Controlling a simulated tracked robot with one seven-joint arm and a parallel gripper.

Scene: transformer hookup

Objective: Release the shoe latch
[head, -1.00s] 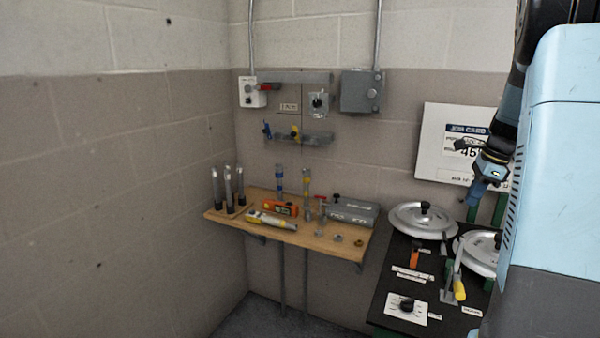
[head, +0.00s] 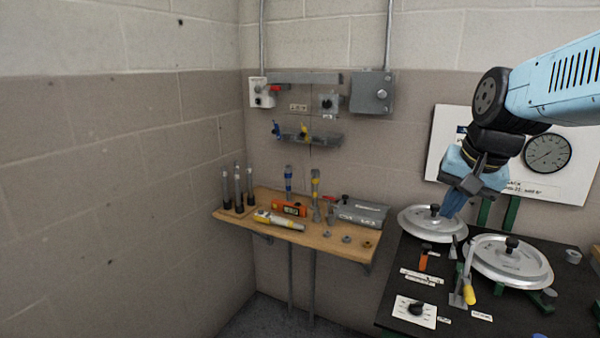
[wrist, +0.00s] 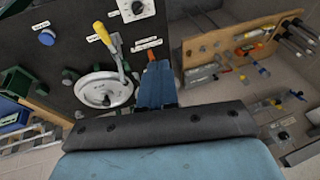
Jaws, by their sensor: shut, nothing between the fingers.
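On the black bench panel (head: 393,290) stand a small orange-handled part (head: 424,259) and a lever with a yellow grip (head: 469,292). Their labels are too small to read, so I cannot tell which is the shoe latch. My gripper (head: 453,206) points down over the left silver disc (head: 428,222), behind the orange handle; I cannot tell whether it touches the disc. Its blue fingers are together and empty. In the wrist view, the orange handle (wrist: 151,55) shows just beyond my fingertips (wrist: 157,70), and the yellow lever (wrist: 107,38) lies to the left.
A second silver disc (head: 509,261) sits behind the yellow lever. A dial plate (head: 414,311) is at the panel's front. A wooden shelf (head: 228,218) with tools is on the left. A white job board (head: 445,125) with a gauge (head: 547,153) stands behind my arm.

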